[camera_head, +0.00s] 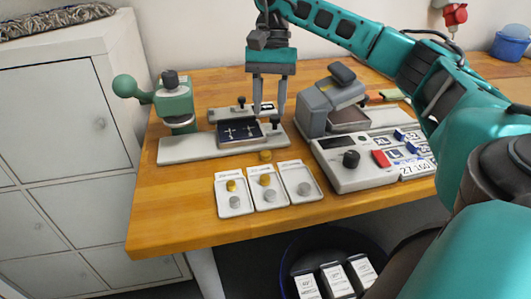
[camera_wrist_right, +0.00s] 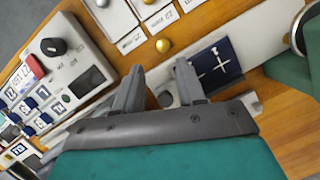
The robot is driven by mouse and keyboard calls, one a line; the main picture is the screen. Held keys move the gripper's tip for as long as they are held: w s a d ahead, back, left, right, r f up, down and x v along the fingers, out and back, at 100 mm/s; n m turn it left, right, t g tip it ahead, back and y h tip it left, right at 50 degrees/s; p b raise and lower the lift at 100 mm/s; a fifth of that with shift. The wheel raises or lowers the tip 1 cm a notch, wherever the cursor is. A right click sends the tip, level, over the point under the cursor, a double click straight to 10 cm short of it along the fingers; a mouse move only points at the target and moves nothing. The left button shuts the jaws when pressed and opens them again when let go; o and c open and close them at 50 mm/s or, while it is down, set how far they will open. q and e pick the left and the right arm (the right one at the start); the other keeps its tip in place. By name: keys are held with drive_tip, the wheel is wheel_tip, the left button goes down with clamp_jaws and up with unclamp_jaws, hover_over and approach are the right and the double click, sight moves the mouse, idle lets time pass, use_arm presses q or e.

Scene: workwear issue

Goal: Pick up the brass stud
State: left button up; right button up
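A brass stud (camera_head: 265,155) lies on the wooden table, between the white base plate and the small white trays. It also shows in the right wrist view (camera_wrist_right: 163,46), just beyond my fingertips. More brass pieces sit in the left tray (camera_head: 231,185) and the middle tray (camera_head: 265,180). My left gripper is not in view.
A green press (camera_head: 175,103) stands at the left and a grey device (camera_head: 328,106) at the right. A control box with a black knob (camera_head: 352,158) is right of the trays. A black knob (camera_head: 275,120) stands close to my fingers. The left front table is clear.

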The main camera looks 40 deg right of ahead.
hover_over(266, 152)
drive_tip(key=d, duration=0.1)
drive_tip(key=f, duration=0.4)
drive_tip(key=shift+w+f, duration=0.2)
drive_tip(key=shift+w, duration=0.05)
drive_tip(key=shift+w+d+x, duration=0.1)
drive_tip(key=shift+w+x, duration=0.1)
drive_tip(key=shift+x, duration=1.05)
drive_tip(key=shift+w+d+x, duration=0.1)
drive_tip(key=shift+w+x, duration=0.1)
drive_tip(key=shift+x, duration=1.1)
drive_tip(key=shift+f, duration=0.1)
clamp_jaws()
